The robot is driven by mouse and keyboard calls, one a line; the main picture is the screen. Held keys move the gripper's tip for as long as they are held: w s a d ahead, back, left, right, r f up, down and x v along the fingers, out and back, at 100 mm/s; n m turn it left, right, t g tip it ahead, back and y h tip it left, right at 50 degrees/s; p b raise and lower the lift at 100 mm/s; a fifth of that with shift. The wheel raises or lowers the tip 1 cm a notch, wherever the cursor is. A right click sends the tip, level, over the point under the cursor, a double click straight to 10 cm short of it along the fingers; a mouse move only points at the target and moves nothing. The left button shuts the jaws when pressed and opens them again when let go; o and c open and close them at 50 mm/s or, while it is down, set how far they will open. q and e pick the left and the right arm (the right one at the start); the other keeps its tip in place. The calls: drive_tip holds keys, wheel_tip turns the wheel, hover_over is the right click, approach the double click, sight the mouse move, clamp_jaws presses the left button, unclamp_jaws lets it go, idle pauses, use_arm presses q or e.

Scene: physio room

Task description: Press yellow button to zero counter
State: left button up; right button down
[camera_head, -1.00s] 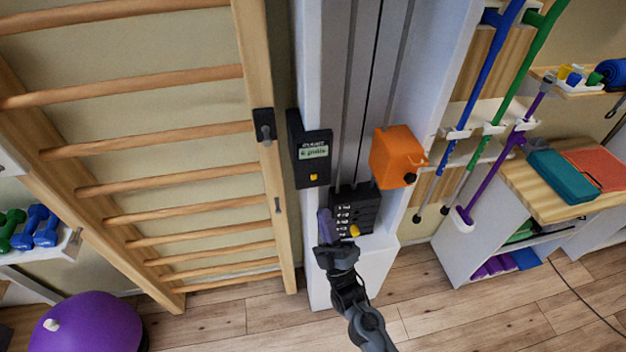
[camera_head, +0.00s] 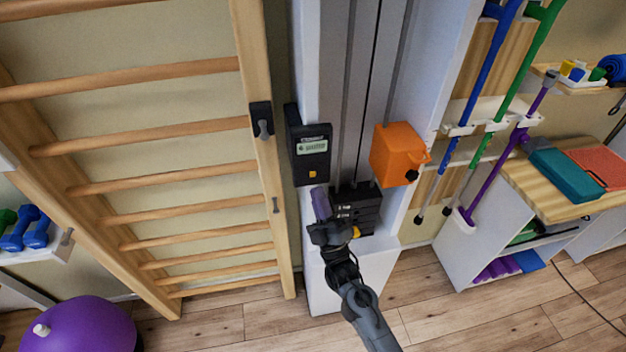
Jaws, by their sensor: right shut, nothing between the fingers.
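The counter (camera_head: 309,148) is a black box with a pale display, fixed upright on the left side of the white column. Its small yellow button (camera_head: 312,174) sits below the display. My right gripper (camera_head: 319,192) is shut and empty, its purple-grey fingers pointing up just below the counter's lower edge. The fingertips are close to the counter, below the yellow button; I cannot tell whether they touch the box. My left gripper is out of view.
A black weight stack (camera_head: 358,204) with a yellow knob (camera_head: 356,232) stands behind my right gripper, partly hidden. An orange box (camera_head: 396,155) is on the column's right. Wooden wall bars (camera_head: 185,163) stand left; a purple ball (camera_head: 85,328) lies on the floor.

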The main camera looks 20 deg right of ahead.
sight(313, 174)
drive_tip(key=w, duration=0.1)
drive_tip(key=w+b, duration=0.1)
drive_tip(key=shift+w+d, duration=0.2)
drive_tip(key=shift+w, duration=0.15)
idle(0.5)
idle(0.7)
idle(0.7)
drive_tip(key=shift+w+b, duration=0.15)
drive_tip(key=shift+b, duration=0.15)
drive_tip(key=shift+w, duration=0.3)
